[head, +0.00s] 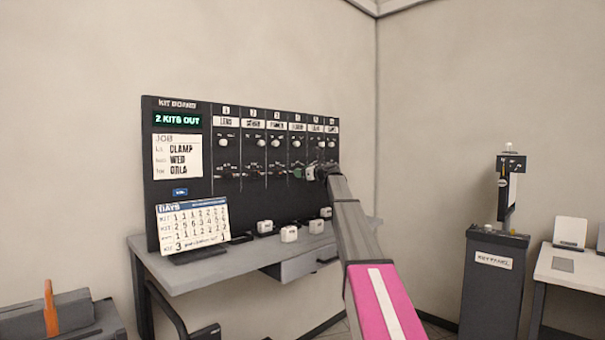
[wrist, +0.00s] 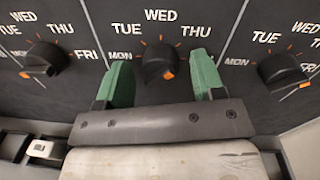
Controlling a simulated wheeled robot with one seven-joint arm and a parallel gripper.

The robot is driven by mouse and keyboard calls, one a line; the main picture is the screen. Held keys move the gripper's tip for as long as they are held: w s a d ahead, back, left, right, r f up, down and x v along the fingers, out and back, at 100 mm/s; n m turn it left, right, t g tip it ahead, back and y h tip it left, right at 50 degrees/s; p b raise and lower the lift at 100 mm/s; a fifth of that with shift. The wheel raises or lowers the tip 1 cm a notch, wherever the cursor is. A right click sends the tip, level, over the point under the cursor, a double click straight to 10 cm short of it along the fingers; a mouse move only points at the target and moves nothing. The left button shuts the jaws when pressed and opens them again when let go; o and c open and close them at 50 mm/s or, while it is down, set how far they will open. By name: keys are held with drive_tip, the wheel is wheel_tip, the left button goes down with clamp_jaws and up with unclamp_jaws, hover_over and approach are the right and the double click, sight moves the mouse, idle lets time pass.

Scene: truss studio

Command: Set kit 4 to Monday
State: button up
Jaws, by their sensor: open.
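The kit board (head: 177,225) stands on the bench against the wall, with numbered columns, each with a dark knob in its lower row. In the head view my gripper (head: 306,173) is at that row by the kit 4 and 5 columns, hiding knobs there. In the wrist view my gripper (wrist: 158,82) is open, one green fingertip on each side of the middle knob (wrist: 157,58). MON, TUE, WED and THU are printed around it. No kit number shows there, and I cannot tell whether the fingertips touch the knob.
Neighbouring knobs flank it in the wrist view, left (wrist: 45,58) and right (wrist: 284,72). A days calendar (head: 192,228) and several small white blocks, one in front (head: 289,234), stand on the bench (head: 222,264). A dark key panel post (head: 493,285) stands right.

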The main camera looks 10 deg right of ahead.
drive_tip(key=shift+w+a, duration=0.1)
drive_tip(key=c, duration=0.9)
